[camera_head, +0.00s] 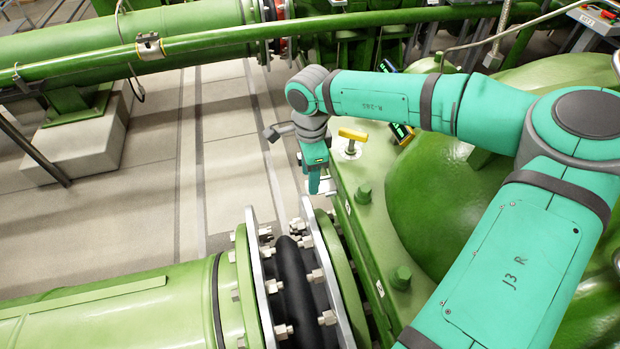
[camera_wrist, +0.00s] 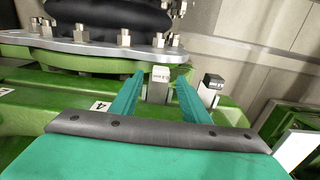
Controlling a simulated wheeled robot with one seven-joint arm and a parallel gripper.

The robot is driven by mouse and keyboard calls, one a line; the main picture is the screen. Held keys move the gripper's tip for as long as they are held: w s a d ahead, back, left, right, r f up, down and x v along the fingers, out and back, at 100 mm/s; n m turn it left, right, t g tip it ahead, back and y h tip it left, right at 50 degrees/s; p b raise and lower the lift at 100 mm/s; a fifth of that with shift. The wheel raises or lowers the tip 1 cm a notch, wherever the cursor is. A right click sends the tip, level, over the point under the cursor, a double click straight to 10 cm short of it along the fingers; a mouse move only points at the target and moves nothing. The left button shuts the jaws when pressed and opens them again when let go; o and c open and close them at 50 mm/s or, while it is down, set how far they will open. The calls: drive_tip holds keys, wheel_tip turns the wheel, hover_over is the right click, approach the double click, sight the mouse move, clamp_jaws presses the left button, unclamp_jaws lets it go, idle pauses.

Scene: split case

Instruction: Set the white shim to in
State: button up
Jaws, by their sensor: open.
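The white shim (camera_wrist: 161,73) shows in the wrist view as a small white-topped tab with a metallic shank below, standing at the green casing's edge. My gripper (camera_wrist: 160,82) is open, with one teal finger on each side of the shim in the picture. I see a gap on both sides, and I cannot tell how deep the shim sits between the fingers. In the head view my gripper (camera_head: 319,184) points down beside the green casing (camera_head: 368,225); the shim is not clearly visible there.
A black-topped tab (camera_wrist: 213,82) stands right of the right finger. A bolted flange (camera_wrist: 95,46) lies beyond, and a label marked 4 (camera_wrist: 100,106) is at left. In the head view a yellow-handled fitting (camera_head: 352,134) stands close to my gripper. Open floor (camera_head: 235,165) lies left.

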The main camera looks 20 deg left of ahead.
drive_tip(key=shift+f, duration=1.05)
